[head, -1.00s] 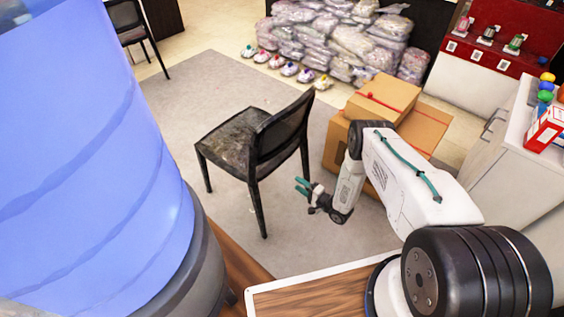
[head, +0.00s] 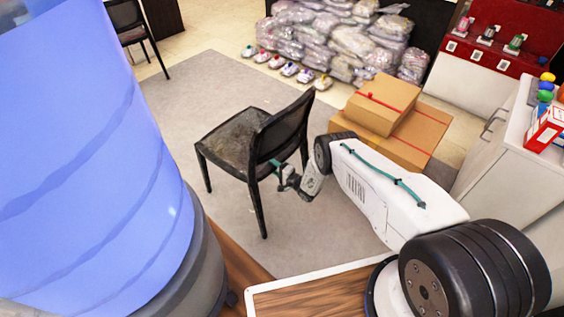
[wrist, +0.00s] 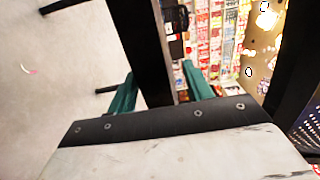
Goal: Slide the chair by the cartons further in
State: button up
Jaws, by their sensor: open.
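The black chair (head: 232,148) with a worn seat stands on the grey rug, left of the cardboard cartons (head: 412,135). Its backrest is on the right, toward my arm. My gripper (head: 275,172) is at the chair's back, beside the rear leg below the backrest. In the wrist view the two green fingers (wrist: 160,92) are apart, with a dark chair bar (wrist: 150,50) running between them. I cannot tell whether either finger touches it.
A large blue water bottle (head: 85,150) fills the left. Wrapped bags (head: 340,40) are piled at the back. A white cabinet (head: 515,140) stands at the right. Another dark chair (head: 128,20) is at the upper left. The grey rug (head: 195,85) is clear behind the chair.

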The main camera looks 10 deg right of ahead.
jog(key=shift+c, duration=0.3)
grip_shut()
dwell(1.2)
